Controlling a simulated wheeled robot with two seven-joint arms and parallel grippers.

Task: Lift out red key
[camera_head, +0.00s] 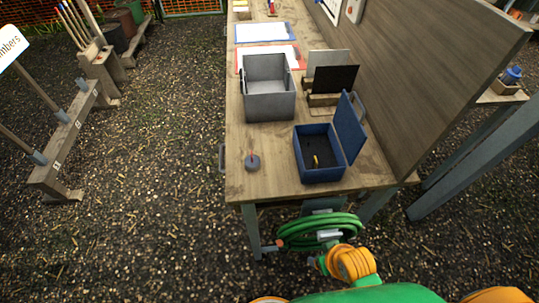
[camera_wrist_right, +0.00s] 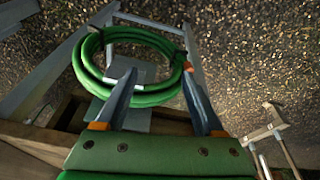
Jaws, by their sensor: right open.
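I cannot make out a red key in either view. A blue box (camera_head: 318,176) with its lid (camera_head: 349,128) raised stands at the near right of the workbench. A small yellow item (camera_head: 316,161), too small to identify, shows inside on the dark bottom. My right gripper (camera_wrist_right: 160,70) is open and empty in the right wrist view, its two fingers apart in front of a coiled green hose (camera_wrist_right: 85,68). The hose also shows below the bench's near edge in the head view (camera_head: 290,237). My left gripper is not in view.
On the workbench (camera_head: 243,188), a grey open bin (camera_head: 270,105) stands behind the blue box, with a dark panel (camera_head: 335,79) beside it. A small round grey object (camera_head: 252,162) sits near the front left. A tall wooden board (camera_head: 430,70) borders the right side.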

